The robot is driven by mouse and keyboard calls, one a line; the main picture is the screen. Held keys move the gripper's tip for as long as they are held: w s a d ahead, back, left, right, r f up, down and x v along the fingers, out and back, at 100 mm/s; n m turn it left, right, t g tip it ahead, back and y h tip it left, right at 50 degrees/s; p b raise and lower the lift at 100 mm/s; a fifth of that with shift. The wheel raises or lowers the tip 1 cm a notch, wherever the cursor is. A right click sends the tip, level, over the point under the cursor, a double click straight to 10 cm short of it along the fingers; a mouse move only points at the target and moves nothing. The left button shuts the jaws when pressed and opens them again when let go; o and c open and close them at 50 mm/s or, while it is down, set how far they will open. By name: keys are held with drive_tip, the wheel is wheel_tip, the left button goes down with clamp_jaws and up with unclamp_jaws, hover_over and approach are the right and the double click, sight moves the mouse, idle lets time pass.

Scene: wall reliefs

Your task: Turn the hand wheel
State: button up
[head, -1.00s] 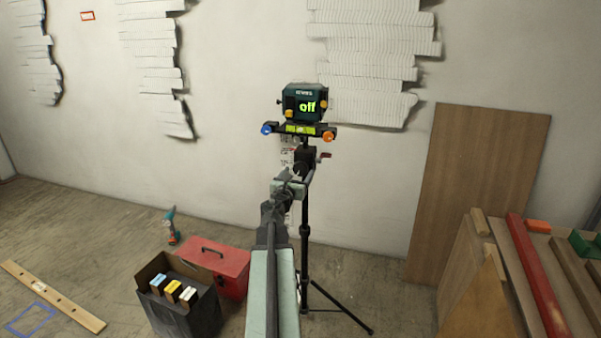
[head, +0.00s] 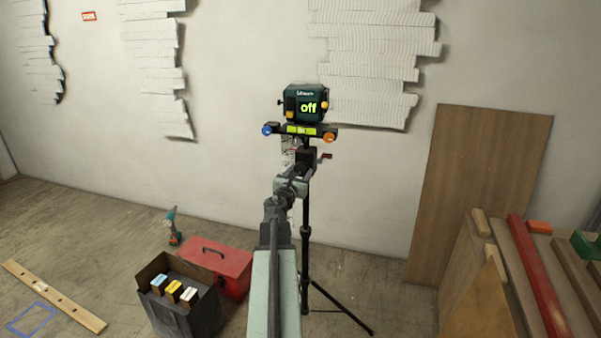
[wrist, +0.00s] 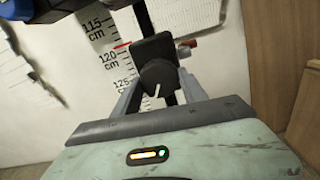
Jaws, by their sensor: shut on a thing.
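The hand wheel is a round black knob (wrist: 158,76) with a white pointer line aimed roughly downward in the wrist view. My gripper (wrist: 160,86) has one grey finger on each side of it and is shut on it. In the head view my gripper (head: 298,173) reaches the black block under the device head, and my arm hides the knob there. A dark green device (head: 304,103) on top of the tripod shows "off" in green. Below it is a bar with a lit yellow-green level (head: 302,130), a blue knob (head: 267,129) and an orange knob (head: 329,137).
A red-handled crank (head: 325,155) sticks out right of the block. The tripod's leg (head: 343,315) spreads on the floor. A red toolbox (head: 232,270), a black box (head: 180,315) and a drill (head: 172,228) stand left. A wooden board (head: 478,190) leans on the wall at right.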

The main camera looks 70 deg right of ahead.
drive_tip(key=m, duration=0.4)
drive_tip(key=shift+a, duration=0.1)
drive_tip(key=m, duration=0.4)
drive_tip(key=shift+w+m, duration=0.1)
drive_tip(key=shift+m, duration=0.2)
drive_tip(key=m, duration=0.3)
drive_tip(key=shift+r+m, duration=0.1)
drive_tip(key=shift+m, duration=0.2)
drive_tip(key=m, duration=0.4)
drive_tip(key=shift+m, duration=0.3)
drive_tip(key=m, duration=0.3)
drive_tip(key=shift+r+m, duration=0.1)
drive_tip(key=shift+m, duration=0.2)
drive_tip(key=m, duration=0.4)
drive_tip(key=shift+m, duration=0.3)
drive_tip(key=m, duration=0.4)
drive_tip(key=shift+r, duration=0.1)
drive_tip(key=shift+m, duration=1.8)
